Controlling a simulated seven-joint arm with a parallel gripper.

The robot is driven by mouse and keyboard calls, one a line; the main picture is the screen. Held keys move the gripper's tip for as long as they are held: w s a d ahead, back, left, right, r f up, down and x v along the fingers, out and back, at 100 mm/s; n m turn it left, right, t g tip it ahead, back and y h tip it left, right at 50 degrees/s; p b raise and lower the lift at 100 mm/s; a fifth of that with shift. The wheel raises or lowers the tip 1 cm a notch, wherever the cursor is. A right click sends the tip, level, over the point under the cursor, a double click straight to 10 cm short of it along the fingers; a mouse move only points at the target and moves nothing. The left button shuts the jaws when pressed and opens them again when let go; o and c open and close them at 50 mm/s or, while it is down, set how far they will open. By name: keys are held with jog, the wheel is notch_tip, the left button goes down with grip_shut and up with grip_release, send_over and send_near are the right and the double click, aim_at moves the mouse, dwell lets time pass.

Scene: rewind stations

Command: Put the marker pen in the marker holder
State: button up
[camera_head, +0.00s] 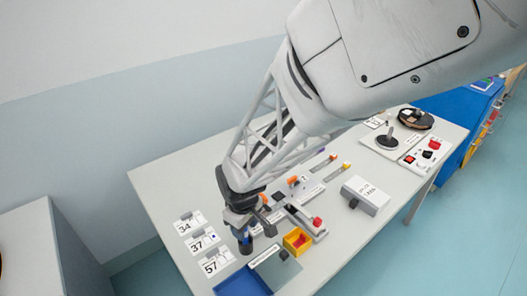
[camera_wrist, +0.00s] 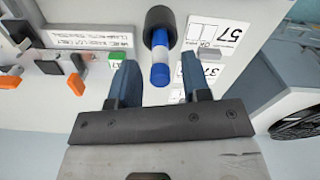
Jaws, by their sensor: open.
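The marker pen (camera_wrist: 160,73), blue with a white band, shows in the wrist view with its far end inside the mouth of a black round cup (camera_wrist: 160,16), which looks like the marker holder. In the head view the dark cup (camera_head: 245,248) stands on the table, with a bit of blue pen above it. My gripper (camera_wrist: 158,60) is open. Its two fingers stand on either side of the pen, with a gap on each side. In the head view my gripper (camera_head: 243,222) is just above the cup. The pen's lower part is hidden in the cup.
Cards numbered 34 (camera_head: 187,222), 37 (camera_head: 202,242) and 57 (camera_head: 216,263) lie left of the cup. A blue tray (camera_head: 240,284) is in front, and a yellow bin (camera_head: 297,241) to the right. A grey box (camera_head: 366,194) stands farther right.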

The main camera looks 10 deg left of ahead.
notch_tip(320, 180, up, 10)
jog(key=shift+r, duration=0.15)
dwell(0.3)
dwell(0.6)
jog(key=s+d+r+m+t, duration=0.15)
jog(key=d+r+m, duration=0.45)
jog(key=d, duration=0.9)
jog(key=s+d+r+m, duration=0.3)
jog(key=s+d, duration=0.2)
jog(key=d, duration=0.2)
jog(key=s+d+r+m+t, duration=0.1)
jog(key=s+d+r+m, duration=0.2)
jog(key=s+d, duration=0.3)
jog(key=shift+d, duration=0.55)
